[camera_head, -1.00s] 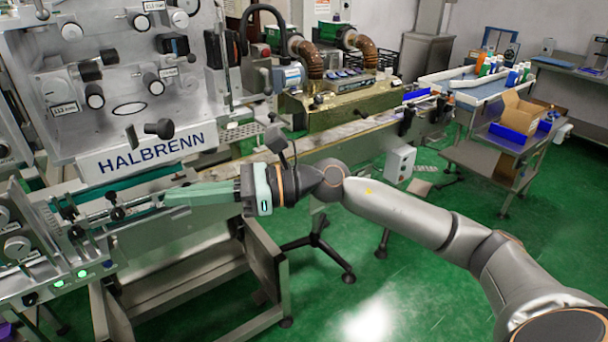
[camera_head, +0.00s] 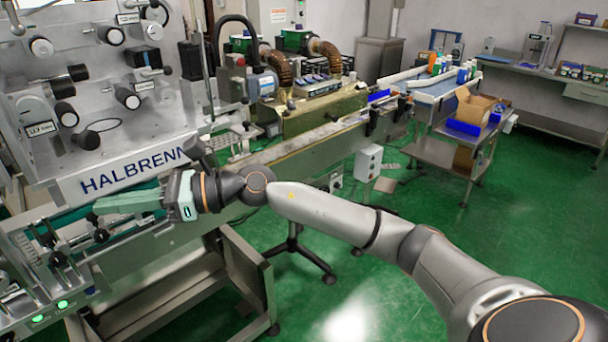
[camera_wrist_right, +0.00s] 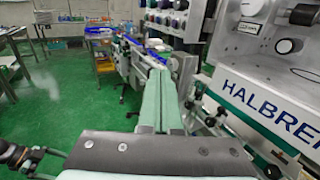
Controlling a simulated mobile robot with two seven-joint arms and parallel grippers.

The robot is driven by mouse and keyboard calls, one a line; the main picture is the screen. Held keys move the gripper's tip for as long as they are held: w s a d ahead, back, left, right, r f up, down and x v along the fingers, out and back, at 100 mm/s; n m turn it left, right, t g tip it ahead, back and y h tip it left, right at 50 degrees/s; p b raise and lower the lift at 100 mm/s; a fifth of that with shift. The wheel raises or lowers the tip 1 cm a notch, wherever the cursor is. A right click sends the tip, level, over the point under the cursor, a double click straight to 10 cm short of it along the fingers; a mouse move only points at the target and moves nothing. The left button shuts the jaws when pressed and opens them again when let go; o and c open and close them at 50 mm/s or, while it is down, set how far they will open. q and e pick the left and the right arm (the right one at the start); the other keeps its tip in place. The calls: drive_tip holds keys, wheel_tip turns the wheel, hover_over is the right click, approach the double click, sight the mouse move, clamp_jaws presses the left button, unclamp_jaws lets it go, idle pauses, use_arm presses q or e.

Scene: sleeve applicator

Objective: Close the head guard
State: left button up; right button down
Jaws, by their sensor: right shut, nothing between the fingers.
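The steel machine head (camera_head: 100,60) with the HALBRENN plate (camera_head: 135,176) stands at the left in the head view. A black knob (camera_head: 86,140) shows in front of its face, above the plate. It may belong to the head guard, but I cannot make out a guard pane or its edges. My right gripper (camera_head: 98,207) is just below the plate, its pale green fingers together and empty, pointing left. In the right wrist view the fingers (camera_wrist_right: 160,70) are together, with the HALBRENN plate (camera_wrist_right: 265,105) on their right. I cannot tell if they touch anything. My left gripper is out of view.
The conveyor line (camera_head: 310,140) runs back to the right from the head. A grey steel frame (camera_head: 240,270) stands below the gripper. A cart (camera_head: 440,155) with a cardboard box (camera_head: 472,105) stands farther right. Green floor (camera_head: 330,305) is open in front.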

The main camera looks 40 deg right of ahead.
drive_tip(key=w+a+m+t, duration=0.1)
drive_tip(key=w+a, duration=0.1)
drive_tip(key=w, duration=0.3)
drive_tip(key=w+a+t+h, duration=0.1)
drive_tip(key=w+a, duration=0.1)
drive_tip(key=w, duration=0.3)
drive_tip(key=w+a+m+t+h, duration=0.1)
drive_tip(key=w+a, duration=0.2)
drive_tip(key=w, duration=0.2)
drive_tip(key=shift+w+m, duration=0.25)
drive_tip(key=shift+m, duration=0.05)
drive_tip(key=shift+w+r+t+h, duration=0.1)
drive_tip(key=shift+w+t+h, duration=0.2)
drive_tip(key=shift+w+t, duration=0.15)
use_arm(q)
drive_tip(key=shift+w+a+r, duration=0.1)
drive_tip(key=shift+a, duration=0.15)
use_arm(e)
drive_tip(key=shift+w+d+r, duration=0.1)
drive_tip(key=shift+w+r, duration=0.05)
drive_tip(key=shift+r, duration=0.05)
